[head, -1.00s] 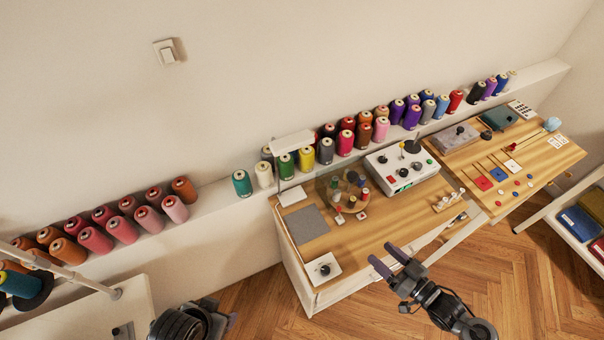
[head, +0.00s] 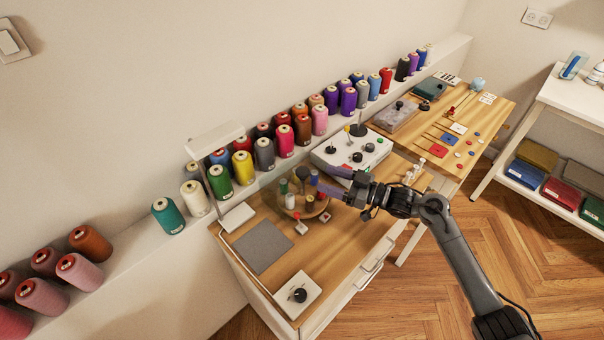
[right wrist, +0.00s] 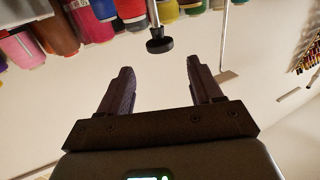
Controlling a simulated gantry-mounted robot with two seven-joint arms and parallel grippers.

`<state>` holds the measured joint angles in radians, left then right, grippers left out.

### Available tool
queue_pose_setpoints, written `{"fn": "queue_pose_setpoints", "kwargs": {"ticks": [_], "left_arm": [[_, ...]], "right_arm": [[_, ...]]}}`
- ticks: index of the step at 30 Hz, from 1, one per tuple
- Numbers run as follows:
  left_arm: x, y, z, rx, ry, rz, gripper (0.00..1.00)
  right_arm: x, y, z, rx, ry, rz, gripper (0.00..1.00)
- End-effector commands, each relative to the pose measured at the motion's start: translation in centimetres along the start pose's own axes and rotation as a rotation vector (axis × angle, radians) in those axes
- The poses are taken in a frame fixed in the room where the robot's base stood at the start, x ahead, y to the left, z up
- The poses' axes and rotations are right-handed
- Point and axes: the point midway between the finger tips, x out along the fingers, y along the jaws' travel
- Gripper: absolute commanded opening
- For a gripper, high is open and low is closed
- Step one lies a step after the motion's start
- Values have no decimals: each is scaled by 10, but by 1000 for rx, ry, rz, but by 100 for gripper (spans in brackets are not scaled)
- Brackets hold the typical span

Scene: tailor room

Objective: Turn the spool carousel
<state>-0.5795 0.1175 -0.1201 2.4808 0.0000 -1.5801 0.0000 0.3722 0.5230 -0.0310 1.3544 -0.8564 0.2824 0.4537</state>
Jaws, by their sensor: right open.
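The spool carousel (head: 310,212) is a round wooden turntable on the wooden desk, carrying small coloured spools such as a white one (head: 291,201). My right gripper (head: 327,180) is above the carousel's right side in the head view, with its fingers pointing left, and hides part of it. In the right wrist view the same gripper (right wrist: 158,75) has its fingers apart with nothing between them. I cannot tell whether it touches a spool. My left gripper is not in view.
A white control box (head: 352,150) stands just behind my right gripper. A lamp (head: 214,140) and a grey mat (head: 262,247) are left of the carousel. A white box with a black knob (head: 298,295) sits at the front. Large thread spools line the wall ledge.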

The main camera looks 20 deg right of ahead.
Motion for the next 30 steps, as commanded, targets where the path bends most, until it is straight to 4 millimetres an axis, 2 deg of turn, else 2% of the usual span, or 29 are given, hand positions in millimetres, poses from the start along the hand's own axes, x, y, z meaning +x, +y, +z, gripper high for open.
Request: {"fn": "queue_pose_setpoints", "kwargs": {"ticks": [9,15,21,30], "left_arm": [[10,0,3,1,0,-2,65],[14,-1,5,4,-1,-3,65],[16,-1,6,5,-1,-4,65],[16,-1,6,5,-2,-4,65]], "right_arm": [[53,0,1,1,3,-1,65],[76,0,1,0,1,0,65],[87,0,0,0,0,0,65],[88,-1,0,0,-1,0,65]]}}
